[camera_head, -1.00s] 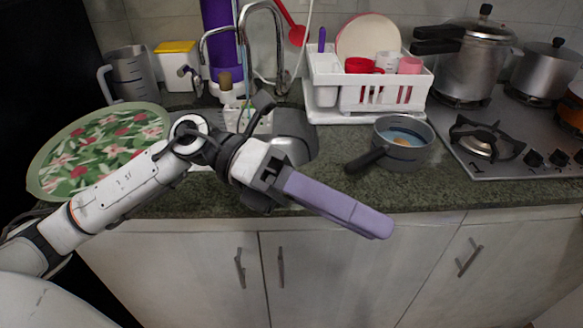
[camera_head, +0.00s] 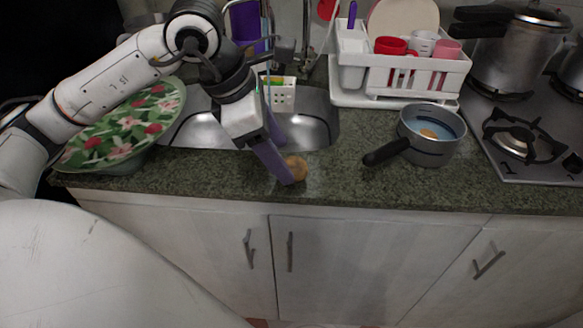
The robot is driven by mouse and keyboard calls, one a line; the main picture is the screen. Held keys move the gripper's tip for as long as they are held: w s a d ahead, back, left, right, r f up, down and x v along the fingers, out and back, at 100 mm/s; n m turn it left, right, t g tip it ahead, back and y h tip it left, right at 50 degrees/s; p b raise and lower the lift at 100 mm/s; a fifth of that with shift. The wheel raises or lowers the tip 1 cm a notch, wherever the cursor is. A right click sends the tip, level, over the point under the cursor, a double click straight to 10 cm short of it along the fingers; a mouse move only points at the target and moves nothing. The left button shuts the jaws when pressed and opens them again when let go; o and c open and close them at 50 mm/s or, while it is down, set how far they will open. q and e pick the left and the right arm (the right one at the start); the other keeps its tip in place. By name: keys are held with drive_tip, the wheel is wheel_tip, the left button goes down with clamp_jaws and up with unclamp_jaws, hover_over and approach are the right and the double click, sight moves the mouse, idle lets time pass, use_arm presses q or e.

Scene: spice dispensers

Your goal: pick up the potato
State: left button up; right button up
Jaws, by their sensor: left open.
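The potato (camera_head: 298,166) is a small brown round thing on the green-grey countertop, just in front of the sink. My left gripper (camera_head: 284,161) reaches down beside it, its two purple fingers apart. The near finger partly hides the potato's left side. I cannot tell whether the potato lies fully between the fingers or touches them. My right gripper is not in view.
The sink (camera_head: 318,122) is behind the potato, with a white caddy (camera_head: 281,97) in it. A blue-grey pot (camera_head: 428,150) holding something orange-brown stands right. A white dish rack (camera_head: 400,89) stands behind. A floral plate (camera_head: 120,130) is left. Counter right of the potato is clear.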

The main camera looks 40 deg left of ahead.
sight(288, 164)
use_arm(q)
drive_tip(key=shift+x, duration=1.95)
drive_tip(key=shift+r, duration=0.1)
drive_tip(key=c, duration=1.1)
